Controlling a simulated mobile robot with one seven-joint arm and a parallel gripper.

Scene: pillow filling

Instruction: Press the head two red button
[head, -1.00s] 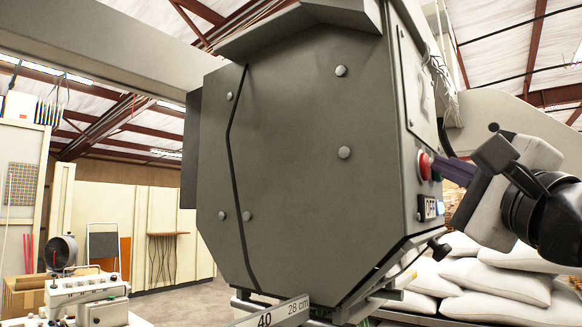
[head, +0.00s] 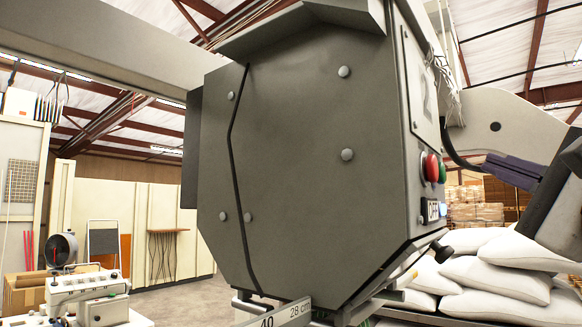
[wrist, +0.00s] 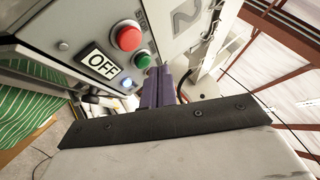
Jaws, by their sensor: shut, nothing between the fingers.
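The red button (head: 430,167) sits on the right-hand face of a large grey machine head (head: 300,150). It also shows in the wrist view (wrist: 129,38), above a green button (wrist: 143,61) and a sign reading OFF (wrist: 102,64). A plate marked 2 (wrist: 186,20) is beside the buttons. My gripper (head: 487,159) has purple fingers, shut and empty. In the head view the fingertips are to the right of the red button, apart from it. In the wrist view the fingers (wrist: 165,75) point toward the panel, right of the green button.
White sacks (head: 495,270) are piled behind the machine at right. A sewing machine (head: 88,295) stands at lower left. Cables (head: 445,70) hang near the panel's top. Open air lies between my gripper and the panel.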

